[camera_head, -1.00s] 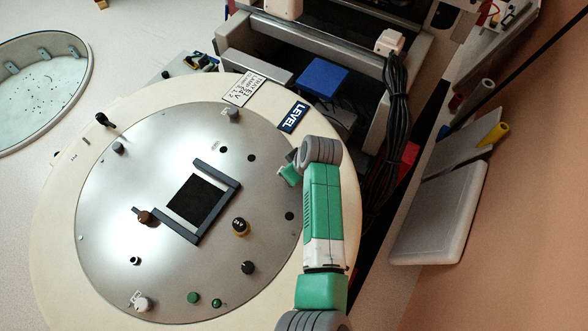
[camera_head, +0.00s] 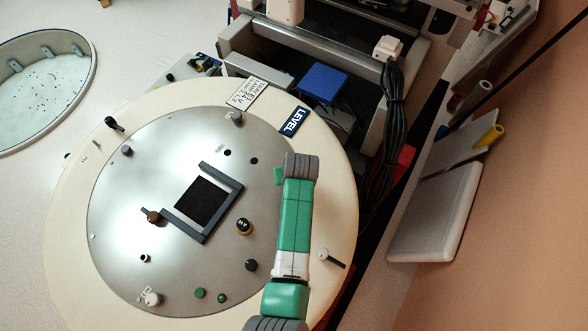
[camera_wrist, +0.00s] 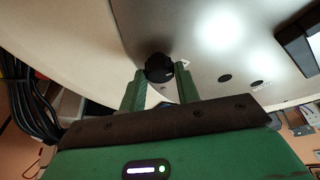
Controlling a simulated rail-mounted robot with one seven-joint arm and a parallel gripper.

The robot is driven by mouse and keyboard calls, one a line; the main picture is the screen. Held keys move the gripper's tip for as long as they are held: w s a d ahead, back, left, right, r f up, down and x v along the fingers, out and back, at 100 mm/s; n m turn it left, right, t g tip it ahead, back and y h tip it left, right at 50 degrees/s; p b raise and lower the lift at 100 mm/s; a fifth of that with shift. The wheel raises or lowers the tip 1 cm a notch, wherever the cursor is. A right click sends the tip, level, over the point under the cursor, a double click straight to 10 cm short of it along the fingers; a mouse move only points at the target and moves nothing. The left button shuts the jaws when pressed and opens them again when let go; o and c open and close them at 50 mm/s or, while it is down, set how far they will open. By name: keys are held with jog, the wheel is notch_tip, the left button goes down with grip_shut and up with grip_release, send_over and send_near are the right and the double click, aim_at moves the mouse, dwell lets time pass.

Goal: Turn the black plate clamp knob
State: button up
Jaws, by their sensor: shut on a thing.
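In the wrist view, a black knob (camera_wrist: 158,68) stands at the edge of the silver plate (camera_wrist: 205,45). My gripper (camera_wrist: 161,88) has its two green fingers on either side of this knob, shut on it. A small pale mark shows beside the knob. In the head view, the silver round plate (camera_head: 130,220) lies on a cream disc (camera_head: 330,190). My gripper (camera_head: 279,175) is at the plate's right edge, mostly hidden under my wrist. The held knob is hidden there.
Other knobs stand on the plate: a black one (camera_head: 250,265), a black-and-gold one (camera_head: 244,226) and a white one (camera_head: 152,298). A dark square frame (camera_head: 203,202) sits mid-plate. A black-handled clamp (camera_head: 323,254) is close to my arm. Cables (camera_head: 393,110) hang behind.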

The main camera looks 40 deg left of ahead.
jog(key=m, duration=0.2)
jog(key=m+t+h+p, duration=0.1)
jog(key=m, duration=0.2)
jog(key=shift+s+a+r+m+h, duration=0.1)
jog(key=shift+s+a+m+h, duration=0.05)
jog(key=shift+a+m+h, duration=0.15)
jog(key=m+h, duration=0.1)
jog(key=m, duration=0.2)
jog(key=shift+t, duration=0.4)
jog(key=shift+m+h, duration=0.6)
jog(key=shift+m, duration=0.7)
jog(key=shift+m+b, duration=0.3)
jog(key=o, duration=1)
jog(key=shift+c, duration=0.2)
jog(key=v, duration=0.7)
jog(key=shift+s+r, duration=0.25)
jog(key=shift+r, duration=0.05)
jog(key=shift+a, duration=0.1)
